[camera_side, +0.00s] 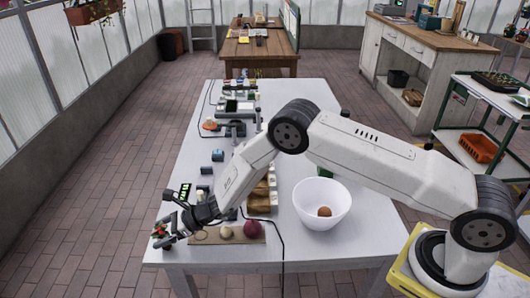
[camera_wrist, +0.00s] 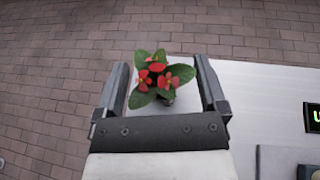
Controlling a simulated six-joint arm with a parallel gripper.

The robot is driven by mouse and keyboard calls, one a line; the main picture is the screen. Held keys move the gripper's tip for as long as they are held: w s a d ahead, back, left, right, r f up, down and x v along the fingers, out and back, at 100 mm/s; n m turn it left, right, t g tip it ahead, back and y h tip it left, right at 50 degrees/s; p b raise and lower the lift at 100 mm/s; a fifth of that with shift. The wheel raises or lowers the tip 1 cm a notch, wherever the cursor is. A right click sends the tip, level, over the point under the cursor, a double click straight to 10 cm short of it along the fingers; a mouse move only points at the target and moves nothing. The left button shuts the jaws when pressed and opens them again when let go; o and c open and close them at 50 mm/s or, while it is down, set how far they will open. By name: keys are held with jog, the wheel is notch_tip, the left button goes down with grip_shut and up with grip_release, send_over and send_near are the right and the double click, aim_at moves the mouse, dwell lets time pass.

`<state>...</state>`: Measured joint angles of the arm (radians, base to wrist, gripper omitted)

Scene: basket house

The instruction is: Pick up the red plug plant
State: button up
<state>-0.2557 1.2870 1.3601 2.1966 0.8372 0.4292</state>
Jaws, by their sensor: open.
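The red plug plant (camera_wrist: 158,77) has red flowers and green leaves. In the wrist view it sits between the two open fingers of my gripper (camera_wrist: 163,85), near the table's edge. I cannot tell whether either finger touches it. In the side view the plant (camera_side: 159,230) is at the table's near left corner, and my gripper (camera_side: 166,232) is right at it, partly hiding it.
A wooden board (camera_side: 200,238) with a dark red ball (camera_side: 252,229) and pale round items lies just right of the gripper. A white bowl (camera_side: 322,190) holds a brown ball. A small display (camera_side: 185,190) stands behind the gripper. A black cable (camera_side: 280,246) crosses the table front.

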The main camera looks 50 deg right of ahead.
dwell(0.4)
grip_shut()
dwell(0.4)
jog(key=shift+r, duration=0.8)
jog(key=s+d+r, duration=0.5)
jog(key=s+r, duration=0.6)
jog(key=s, duration=0.2)
jog(key=shift+r, duration=0.2)
dwell(0.3)
